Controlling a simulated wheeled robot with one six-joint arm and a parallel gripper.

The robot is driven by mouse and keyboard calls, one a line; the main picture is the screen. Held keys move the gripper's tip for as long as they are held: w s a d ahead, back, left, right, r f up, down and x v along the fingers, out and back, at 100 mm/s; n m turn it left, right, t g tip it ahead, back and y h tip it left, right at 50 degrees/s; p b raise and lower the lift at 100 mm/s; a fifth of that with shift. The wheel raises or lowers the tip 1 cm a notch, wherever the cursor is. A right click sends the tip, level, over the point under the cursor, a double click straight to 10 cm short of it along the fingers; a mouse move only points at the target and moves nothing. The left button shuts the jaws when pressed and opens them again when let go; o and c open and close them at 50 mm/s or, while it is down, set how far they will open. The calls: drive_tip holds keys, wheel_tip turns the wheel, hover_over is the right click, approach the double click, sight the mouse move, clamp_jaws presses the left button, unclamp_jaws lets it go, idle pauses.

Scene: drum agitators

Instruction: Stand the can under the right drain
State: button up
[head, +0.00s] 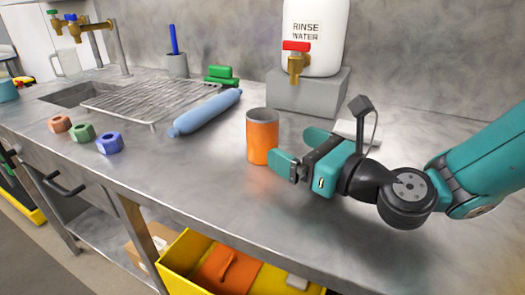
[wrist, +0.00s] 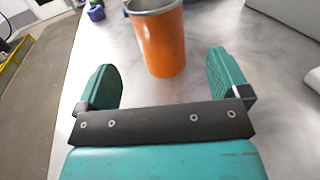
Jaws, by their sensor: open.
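An orange can (head: 262,138) with a grey rim stands upright on the steel counter, left of my gripper. My gripper (head: 295,148) is open and low over the counter, its fingers pointing at the can. In the wrist view the can (wrist: 158,42) is ahead of and between the spread fingers of my gripper (wrist: 170,80), with clear gaps on both sides. A brass drain tap with a red handle (head: 297,62) sits on the white rinse water container (head: 314,30), behind the can.
The rinse container stands on a grey block (head: 308,92). A blue rolled item (head: 207,112), a wire rack (head: 150,98) and coloured nuts (head: 82,132) lie to the left. A yellow bin (head: 180,270) is below the counter's front edge.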

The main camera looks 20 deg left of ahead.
sight(275, 139)
drive_tip(key=shift+w+a+p, duration=0.15)
drive_tip(key=shift+a+p, duration=0.25)
drive_tip(key=shift+p, duration=0.1)
drive_tip(key=p+x, duration=0.1)
drive_tip(key=x, duration=0.5)
drive_tip(key=shift+w+a+f+p, duration=0.15)
drive_tip(key=shift+a+p, duration=0.2)
drive_tip(key=shift+c, duration=0.2)
drive_tip(key=c, duration=1)
